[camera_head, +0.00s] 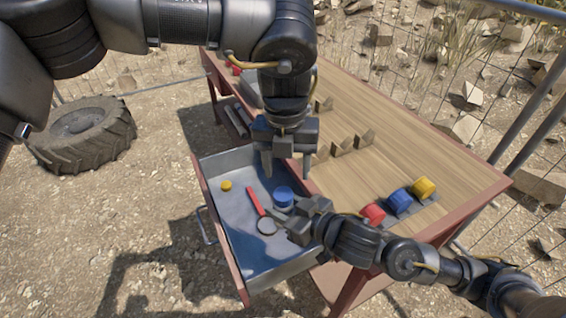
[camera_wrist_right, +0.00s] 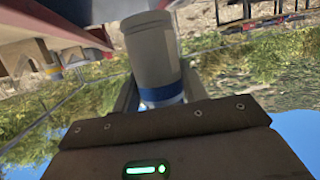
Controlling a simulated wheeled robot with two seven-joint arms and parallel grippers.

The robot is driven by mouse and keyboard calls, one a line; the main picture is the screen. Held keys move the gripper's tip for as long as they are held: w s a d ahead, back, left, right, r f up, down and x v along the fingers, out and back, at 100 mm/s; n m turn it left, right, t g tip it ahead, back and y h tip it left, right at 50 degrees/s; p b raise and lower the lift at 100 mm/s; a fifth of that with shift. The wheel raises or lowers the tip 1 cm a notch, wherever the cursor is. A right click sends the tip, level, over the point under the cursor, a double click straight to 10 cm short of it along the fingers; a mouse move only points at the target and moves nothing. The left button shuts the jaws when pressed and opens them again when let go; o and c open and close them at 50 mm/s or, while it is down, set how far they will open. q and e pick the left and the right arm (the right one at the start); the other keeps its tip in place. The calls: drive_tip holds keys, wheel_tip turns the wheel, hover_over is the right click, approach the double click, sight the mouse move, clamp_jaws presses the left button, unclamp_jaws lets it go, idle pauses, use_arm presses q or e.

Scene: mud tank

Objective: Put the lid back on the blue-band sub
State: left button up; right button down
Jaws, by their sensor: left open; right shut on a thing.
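The blue-band sub is a pale grey cylinder (camera_wrist_right: 153,52) with a blue band (camera_wrist_right: 162,94) in the right wrist view. In the head view its round blue upper end (camera_head: 283,194) shows over the tank. My right gripper (camera_head: 291,211) is shut on its side and holds it roughly upright. My left gripper (camera_head: 286,168) is open and empty, fingers pointing down, just above and behind the sub. A blue cap-like piece (camera_head: 399,201) sits between a red one (camera_head: 373,213) and a yellow one (camera_head: 424,187) on the table. I cannot tell which is the lid.
A tyre (camera_head: 80,135) lies left.

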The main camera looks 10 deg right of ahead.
sight(283, 194)
use_arm(q)
drive_tip(key=n, duration=0.7)
drive_tip(key=shift+w+a+r, duration=0.15)
drive_tip(key=shift+a, duration=0.1)
drive_tip(key=n, duration=0.4)
drive_tip(key=shift+a, duration=0.1)
drive_tip(key=shift+f, duration=4.05)
